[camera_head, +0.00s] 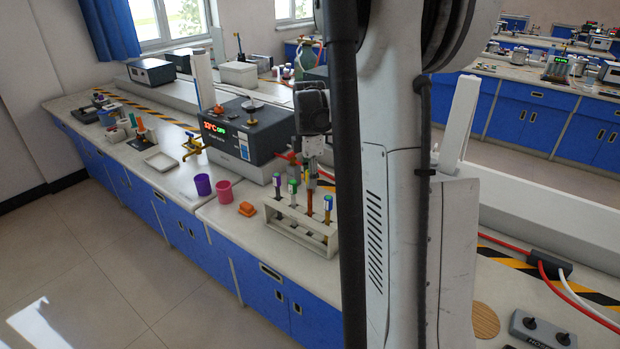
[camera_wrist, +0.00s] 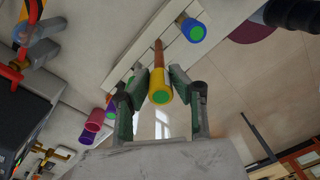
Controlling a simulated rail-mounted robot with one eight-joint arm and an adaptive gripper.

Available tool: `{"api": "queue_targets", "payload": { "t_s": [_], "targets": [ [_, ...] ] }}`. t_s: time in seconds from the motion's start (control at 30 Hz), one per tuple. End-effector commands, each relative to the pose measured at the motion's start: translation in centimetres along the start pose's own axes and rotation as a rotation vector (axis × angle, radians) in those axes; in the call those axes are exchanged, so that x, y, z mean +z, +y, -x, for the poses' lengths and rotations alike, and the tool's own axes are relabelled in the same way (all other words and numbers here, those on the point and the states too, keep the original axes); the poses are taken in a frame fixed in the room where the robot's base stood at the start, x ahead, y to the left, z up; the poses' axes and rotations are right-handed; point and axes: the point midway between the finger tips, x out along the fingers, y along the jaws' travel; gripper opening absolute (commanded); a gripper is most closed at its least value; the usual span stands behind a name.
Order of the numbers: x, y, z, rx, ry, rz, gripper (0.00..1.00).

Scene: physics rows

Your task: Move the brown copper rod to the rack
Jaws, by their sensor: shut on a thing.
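My gripper (camera_head: 312,164) is over the white rack (camera_head: 287,231) in the head view, partly beside my own arm column. It is shut on the brown copper rod (camera_head: 311,192), which hangs down about upright towards the rack. In the wrist view the fingers (camera_wrist: 160,82) close on the rod's yellow cap with a green end (camera_wrist: 160,92); its brown shaft (camera_wrist: 158,53) runs to the rack (camera_wrist: 135,62). I cannot tell whether its lower end is in a hole. The rack holds rods with purple (camera_head: 277,180), green (camera_head: 292,186) and blue (camera_head: 328,203) caps.
A dark box with a red display (camera_head: 240,140) stands behind. The blue-capped rod stands close beside the held rod. The bench's front edge is near.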

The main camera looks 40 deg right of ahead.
Motion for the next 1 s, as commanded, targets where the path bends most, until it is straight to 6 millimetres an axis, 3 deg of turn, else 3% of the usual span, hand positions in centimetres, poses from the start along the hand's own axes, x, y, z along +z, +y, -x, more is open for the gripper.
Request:
{"api": "queue_targets", "payload": {
  "t_s": [0.73, 1.0],
  "targets": [
    [0.0, 0.1, -2.9, 0.000, 0.000, 0.000, 0.00],
    [0.0, 0.1, -3.0, 0.000, 0.000, 0.000, 0.00]
  ]
}}
